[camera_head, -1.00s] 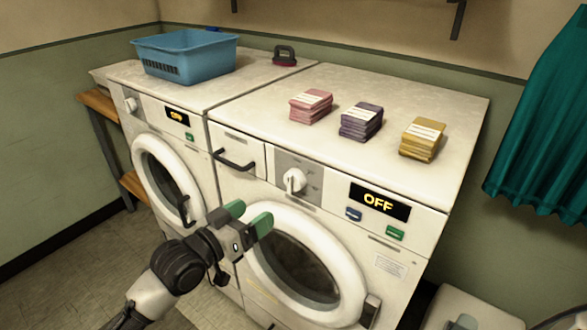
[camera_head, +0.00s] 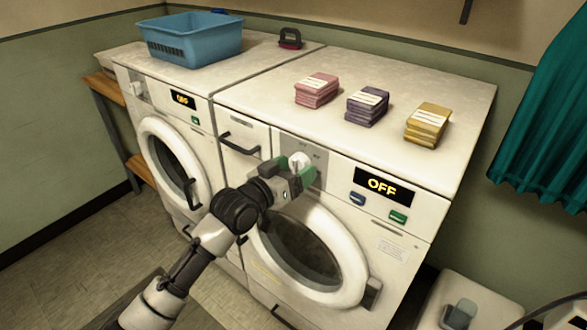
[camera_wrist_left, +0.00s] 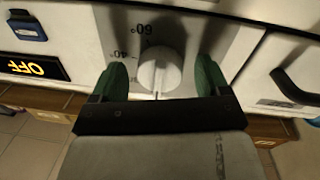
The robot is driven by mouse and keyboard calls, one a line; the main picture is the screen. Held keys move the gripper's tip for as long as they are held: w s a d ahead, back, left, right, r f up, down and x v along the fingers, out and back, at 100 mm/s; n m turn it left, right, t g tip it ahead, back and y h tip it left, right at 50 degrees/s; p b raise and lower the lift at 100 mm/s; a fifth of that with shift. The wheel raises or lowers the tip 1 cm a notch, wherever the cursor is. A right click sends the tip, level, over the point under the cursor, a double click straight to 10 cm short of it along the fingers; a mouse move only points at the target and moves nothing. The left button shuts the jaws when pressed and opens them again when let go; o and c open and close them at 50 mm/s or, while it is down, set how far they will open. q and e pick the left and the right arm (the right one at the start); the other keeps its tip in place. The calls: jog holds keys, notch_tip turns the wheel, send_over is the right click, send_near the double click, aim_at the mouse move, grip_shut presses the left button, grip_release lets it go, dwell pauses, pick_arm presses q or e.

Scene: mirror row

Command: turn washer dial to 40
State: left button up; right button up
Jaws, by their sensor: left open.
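The white washer dial (camera_head: 299,160) sits on a grey panel on the front of the right-hand washer (camera_head: 415,228). My left gripper (camera_head: 294,169) is at the dial, open, and partly covers it. In the left wrist view the dial (camera_wrist_left: 160,70) stands between the two green fingers, with a gap on each side. That view is upside down: "60°" (camera_wrist_left: 143,29) is above the dial and "40°" (camera_wrist_left: 120,56) to its left. I cannot tell which mark the dial points at. The display (camera_head: 382,187) reads OFF.
Blue (camera_head: 357,199) and green (camera_head: 398,216) buttons are under the display. A drawer handle (camera_head: 238,143) is left of the dial, and the round door (camera_head: 310,255) below. Pink, purple and yellow stacks and a blue basket (camera_head: 190,40) are on top.

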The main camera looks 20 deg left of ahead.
pick_arm(q)
jog(key=c, duration=0.9)
